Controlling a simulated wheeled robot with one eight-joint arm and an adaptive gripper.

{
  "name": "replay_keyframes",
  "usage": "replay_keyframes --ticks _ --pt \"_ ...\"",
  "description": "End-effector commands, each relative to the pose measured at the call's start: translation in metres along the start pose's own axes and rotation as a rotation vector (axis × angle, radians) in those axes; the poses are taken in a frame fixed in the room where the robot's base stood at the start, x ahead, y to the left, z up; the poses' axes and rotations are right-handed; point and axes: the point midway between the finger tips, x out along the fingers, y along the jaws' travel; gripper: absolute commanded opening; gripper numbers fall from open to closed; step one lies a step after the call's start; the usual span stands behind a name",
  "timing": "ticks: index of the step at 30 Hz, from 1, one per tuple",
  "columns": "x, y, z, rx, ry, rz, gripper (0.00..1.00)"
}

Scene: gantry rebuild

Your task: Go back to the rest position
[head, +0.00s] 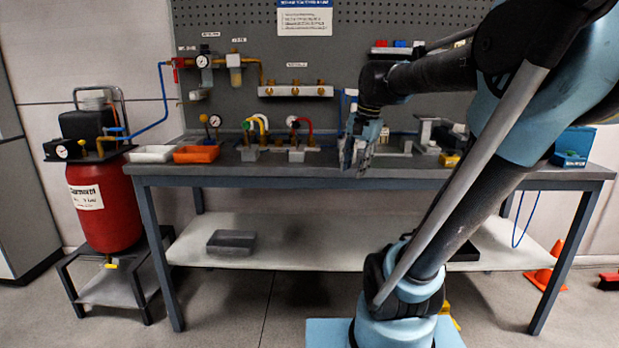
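My gripper (357,154) hangs from my blue and black arm, pointing down just above the workbench (230,169), right of its middle. The fingers are small in the view and overlap the things behind them, so I cannot tell how far apart they are. I see nothing clearly held in it. My arm rises from its base at the lower right and bends over the right half of the bench, hiding part of the bench and wall behind it.
A white tray (151,153) and an orange tray (196,154) sit at the bench's left end. Valve fittings with coloured hoses (257,126) stand left of my gripper. A red compressor tank (104,205) stands at left. An orange cone (547,268) is on the floor at right.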

Motion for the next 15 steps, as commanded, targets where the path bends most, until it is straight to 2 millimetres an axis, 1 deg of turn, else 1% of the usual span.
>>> replay_keyframes --ticks 1,3,8,12,15 --pt "0.012 0.016 0.009 -0.044 0.01 0.005 0.35" --pt "0.027 0.036 0.019 -0.117 0.026 0.016 0.35" --pt "0.065 0.081 0.043 -0.285 0.055 0.044 0.35" --pt "0.102 0.119 0.063 -0.431 0.078 0.072 0.35" --pt "0.127 0.142 0.075 -0.526 0.091 0.094 0.35"
